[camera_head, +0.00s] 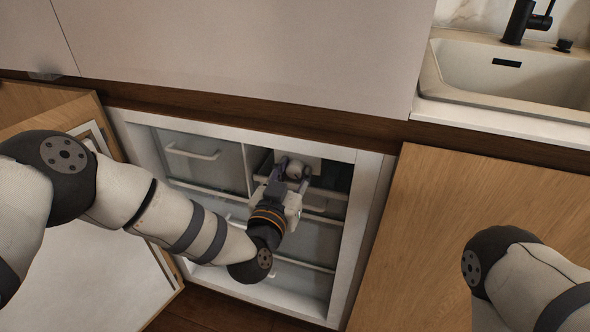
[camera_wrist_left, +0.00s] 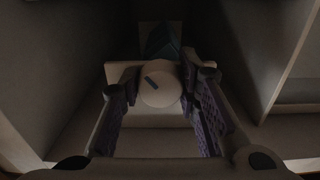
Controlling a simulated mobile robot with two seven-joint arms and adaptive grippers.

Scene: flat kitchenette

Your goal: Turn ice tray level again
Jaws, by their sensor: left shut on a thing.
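My left gripper (camera_head: 287,180) reaches into the upper right compartment of the open freezer and is shut on a round white knob (camera_head: 295,169). In the left wrist view the knob (camera_wrist_left: 159,86) sits between the two purple-padded fingers, with a short dark mark slanted on its face. A pale housing (camera_wrist_left: 150,118) is around and below the knob. A dark bluish shape (camera_wrist_left: 161,42) behind it may be the ice tray; its tilt is too dark to tell. My right gripper is out of the head view; only its arm shows.
The freezer (camera_head: 345,245) has drawers with white handles (camera_head: 193,152) left of and below the compartment. Its open door (camera_head: 95,255) lies to the left under my left arm. A wooden panel (camera_head: 430,230) stands to the right, with a sink (camera_head: 510,75) above.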

